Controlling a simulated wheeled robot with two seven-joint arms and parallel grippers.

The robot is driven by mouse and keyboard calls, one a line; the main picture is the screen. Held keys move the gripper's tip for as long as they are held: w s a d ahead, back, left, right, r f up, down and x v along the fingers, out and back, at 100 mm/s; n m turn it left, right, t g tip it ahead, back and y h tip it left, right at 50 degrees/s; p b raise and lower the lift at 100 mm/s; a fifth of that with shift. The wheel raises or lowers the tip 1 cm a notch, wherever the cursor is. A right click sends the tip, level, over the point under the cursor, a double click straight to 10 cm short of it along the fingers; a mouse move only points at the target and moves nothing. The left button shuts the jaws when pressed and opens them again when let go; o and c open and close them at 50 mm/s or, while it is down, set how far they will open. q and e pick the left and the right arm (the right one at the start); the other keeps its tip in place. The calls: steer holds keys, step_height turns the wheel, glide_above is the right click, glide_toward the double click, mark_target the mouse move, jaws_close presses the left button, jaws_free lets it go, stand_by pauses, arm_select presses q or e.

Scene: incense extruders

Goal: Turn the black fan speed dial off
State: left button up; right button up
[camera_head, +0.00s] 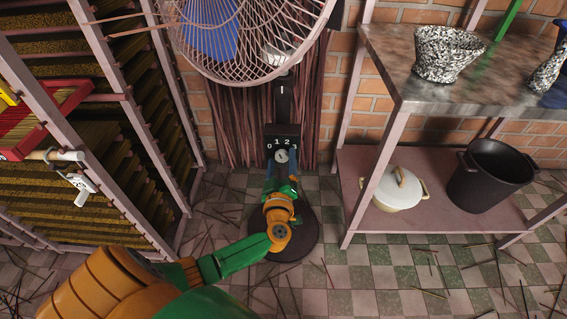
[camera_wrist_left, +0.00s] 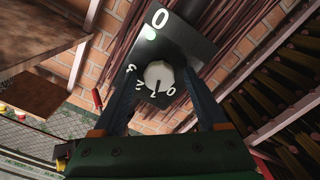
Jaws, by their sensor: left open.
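The fan's black control box (camera_head: 283,134) stands on the pole below the fan cage, with white numbers on its face. Its round dial (camera_head: 282,156) looks whitish grey with a dark pointer mark, not black. In the left wrist view the dial (camera_wrist_left: 160,74) is near the middle, its mark pointing down toward the small numbers; the exact setting is hard to read. My left gripper (camera_head: 282,170) is open at the dial, one finger on each side. Contact with the dial cannot be told. My right gripper is not in view.
The fan cage (camera_head: 250,35) hangs above the box. A drying rack (camera_head: 160,130) stands left. A metal shelf (camera_head: 400,85) stands right, with a speckled pot (camera_head: 446,52), a white lidded pot (camera_head: 397,192) and a black pot (camera_head: 490,175). Sticks litter the tiled floor.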

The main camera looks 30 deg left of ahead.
arm_select(q)
steer(key=shift+w+a, duration=0.1)
steer(key=shift+w, duration=0.1)
jaws_close()
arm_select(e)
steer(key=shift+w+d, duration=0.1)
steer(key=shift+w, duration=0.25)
arm_select(q)
steer(key=shift+n, duration=0.4)
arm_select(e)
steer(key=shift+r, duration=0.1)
arm_select(q)
steer(key=shift+n+p, duration=0.3)
steer(key=shift+n, duration=0.4)
steer(key=n, duration=0.3)
steer(key=shift+n, duration=1.5)
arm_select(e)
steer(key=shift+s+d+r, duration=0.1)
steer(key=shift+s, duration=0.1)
